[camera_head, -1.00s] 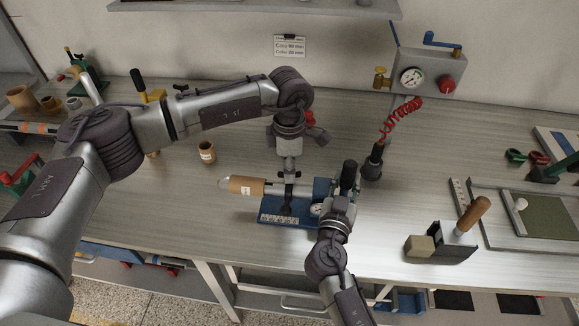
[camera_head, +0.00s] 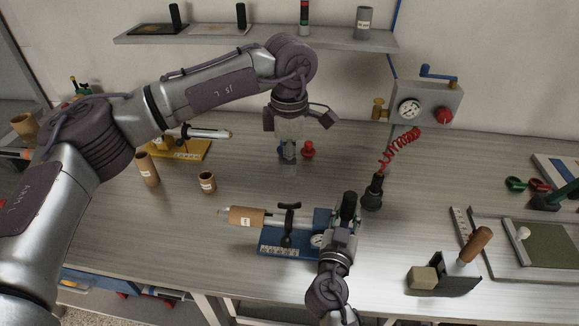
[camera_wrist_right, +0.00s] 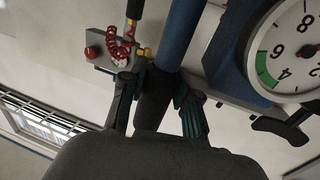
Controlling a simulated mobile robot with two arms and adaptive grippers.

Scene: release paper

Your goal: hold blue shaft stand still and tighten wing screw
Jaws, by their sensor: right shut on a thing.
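The blue shaft stand (camera_head: 272,241) sits near the bench's front edge in the head view. A shaft with a brown cardboard tube (camera_head: 246,216) lies across it. The black wing screw (camera_head: 289,207) stands upright on it, uncovered. My right gripper (camera_head: 346,212) is at the stand's right end, shut on its dark upright grip. The right wrist view shows the dark grip (camera_wrist_right: 155,95) between the fingers, with a blue post behind it. My left gripper (camera_head: 288,160) hangs behind the stand, apart from the wing screw, fingers downward; its finger gap is unclear.
A small red object (camera_head: 308,150) is beside my left gripper. A black tool on a red coiled hose (camera_head: 373,192) stands right of the stand. Brown cups (camera_head: 207,182) and a yellow stand (camera_head: 185,150) are at left. A wooden-handled tool (camera_head: 470,245) is at right.

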